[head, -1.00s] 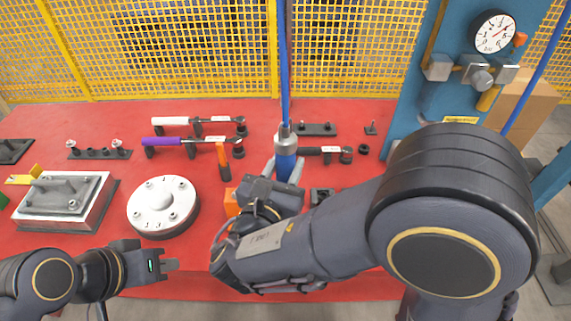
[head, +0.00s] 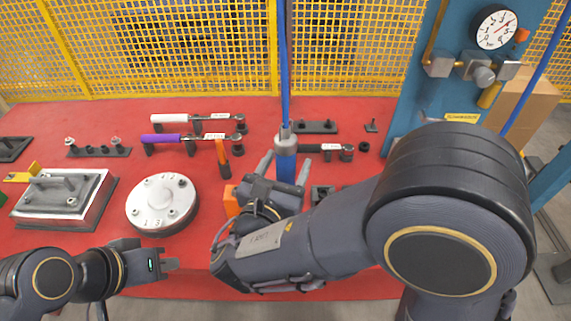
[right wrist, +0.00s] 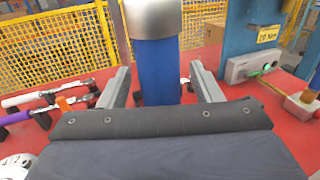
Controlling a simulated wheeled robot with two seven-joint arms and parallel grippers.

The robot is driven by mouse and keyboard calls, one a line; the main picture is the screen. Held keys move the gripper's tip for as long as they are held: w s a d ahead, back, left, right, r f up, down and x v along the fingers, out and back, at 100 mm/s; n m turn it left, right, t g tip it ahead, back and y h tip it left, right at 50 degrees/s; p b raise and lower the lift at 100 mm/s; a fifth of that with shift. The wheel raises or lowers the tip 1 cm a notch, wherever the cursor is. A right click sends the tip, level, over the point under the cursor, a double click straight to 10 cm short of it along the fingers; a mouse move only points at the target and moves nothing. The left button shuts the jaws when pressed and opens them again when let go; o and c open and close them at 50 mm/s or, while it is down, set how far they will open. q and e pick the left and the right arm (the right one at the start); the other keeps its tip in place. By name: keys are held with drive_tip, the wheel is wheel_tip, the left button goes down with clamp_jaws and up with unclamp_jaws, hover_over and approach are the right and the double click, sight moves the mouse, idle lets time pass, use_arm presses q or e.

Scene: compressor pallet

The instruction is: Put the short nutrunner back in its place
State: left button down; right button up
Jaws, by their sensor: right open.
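The nutrunner (head: 286,167), a blue upright cylinder with a silver top, is at the middle of the red table, with a blue hose rising from it. In the right wrist view the blue body (right wrist: 158,75) stands between my right fingers. My right gripper (head: 284,163) is open, with one finger on each side of the body and visible gaps. The nutrunner's lower end and whatever it stands in are hidden behind my gripper. My left gripper (head: 170,264) is low at the left, over the table's front edge, away from the nutrunner; its opening is unclear.
A round flange (head: 160,196) and a metal plate block (head: 60,205) are further left. A blue post (head: 425,110) with a gauge stands at the right.

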drive_tip(key=shift+f, duration=0.1)
drive_tip(key=v, duration=0.7)
drive_tip(key=shift+s+a+b, duration=0.15)
drive_tip(key=shift+s+b, duration=0.25)
drive_tip(key=shift+b, duration=0.05)
